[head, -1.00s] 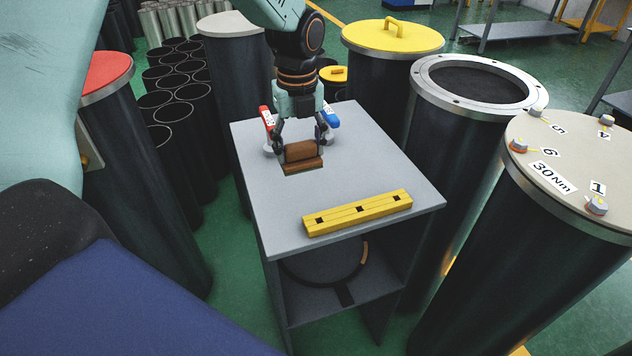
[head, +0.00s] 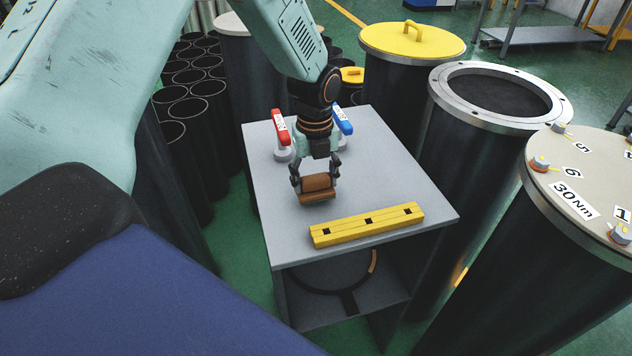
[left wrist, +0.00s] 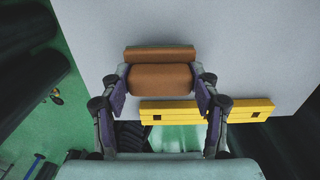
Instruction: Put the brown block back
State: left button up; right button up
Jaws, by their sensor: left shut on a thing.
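The brown block (head: 319,187) is held between the fingers of my left gripper (head: 316,182), over the grey table top (head: 395,165). In the left wrist view the brown block (left wrist: 160,76) sits between both fingertips of my left gripper (left wrist: 160,82), which is shut on it. The block shows a wide rounded face and a narrower strip along one side. Whether it touches the table top is hard to tell. My right gripper is not in view.
A yellow bar (head: 367,224) with dark square holes lies near the table's front edge. A red-handled tool (head: 281,130) and a blue-handled tool (head: 343,120) stand at the back. Large dark cylinders, one with a yellow lid (head: 412,40), surround the table.

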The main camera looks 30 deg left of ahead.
aim_at(316, 176)
pick_arm(q)
jog(key=shift+f, duration=0.6)
jog(key=shift+w+d+f, duration=0.1)
jog(key=shift+d+f, duration=0.05)
jog(key=shift+f, duration=0.1)
jog(key=shift+f, duration=0.1)
jog(key=o, duration=1.2)
jog(key=shift+r, duration=0.3)
notch_tip(316, 176, up, 12)
jog(key=shift+f+b, duration=0.2)
jog(key=shift+b, duration=0.25)
jog(key=shift+f, duration=0.1)
